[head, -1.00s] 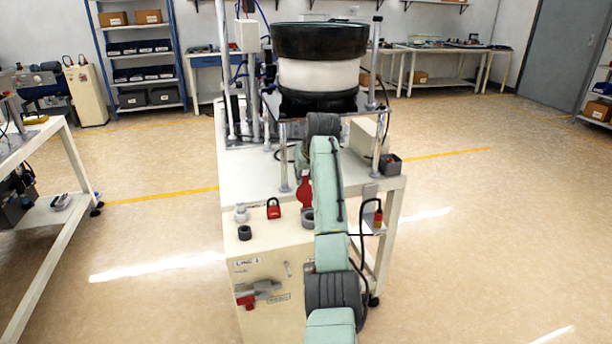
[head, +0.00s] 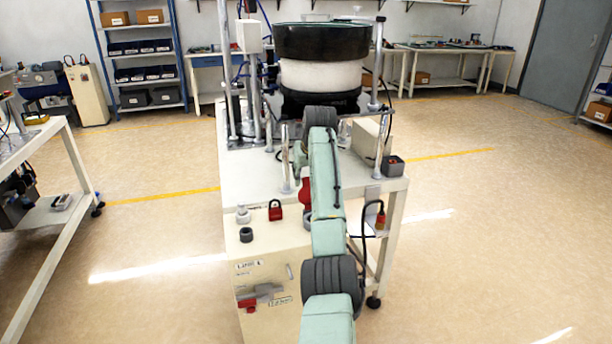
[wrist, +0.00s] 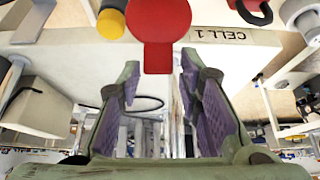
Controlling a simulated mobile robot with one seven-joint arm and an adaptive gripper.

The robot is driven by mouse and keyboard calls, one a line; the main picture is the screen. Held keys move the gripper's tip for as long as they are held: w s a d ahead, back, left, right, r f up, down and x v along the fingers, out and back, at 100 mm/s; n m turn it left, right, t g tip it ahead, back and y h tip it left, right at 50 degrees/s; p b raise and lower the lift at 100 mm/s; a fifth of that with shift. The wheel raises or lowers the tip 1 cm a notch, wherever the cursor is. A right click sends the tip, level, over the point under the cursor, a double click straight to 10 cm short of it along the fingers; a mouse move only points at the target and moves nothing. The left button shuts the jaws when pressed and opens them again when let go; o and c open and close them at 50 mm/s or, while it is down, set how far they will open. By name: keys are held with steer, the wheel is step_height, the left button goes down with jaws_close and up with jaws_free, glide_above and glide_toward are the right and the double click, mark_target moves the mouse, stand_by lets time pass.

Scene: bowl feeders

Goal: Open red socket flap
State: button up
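The red flap (wrist: 158,22), a round disc with a straight tab, shows at the top middle of the wrist view, on the pale cabinet. In the head view a red part (head: 305,194), likely the same flap, shows just left of my arm and is partly hidden by it. My gripper (wrist: 160,72) is open, its two purple-padded fingers spread wide with nothing between them. The flap's tab lies just beyond the fingertips, between their lines, and appears apart from them. In the head view my arm hides the gripper. The socket behind the flap is not visible.
A "CELL 1" label (wrist: 220,35) is right of the flap. A yellow-and-grey part (wrist: 112,18) is close on the left.

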steer(key=shift+o, duration=0.7)
steer(key=shift+d, duration=0.1)
steer(key=shift+s+r, duration=0.1)
steer(key=v, duration=1.2)
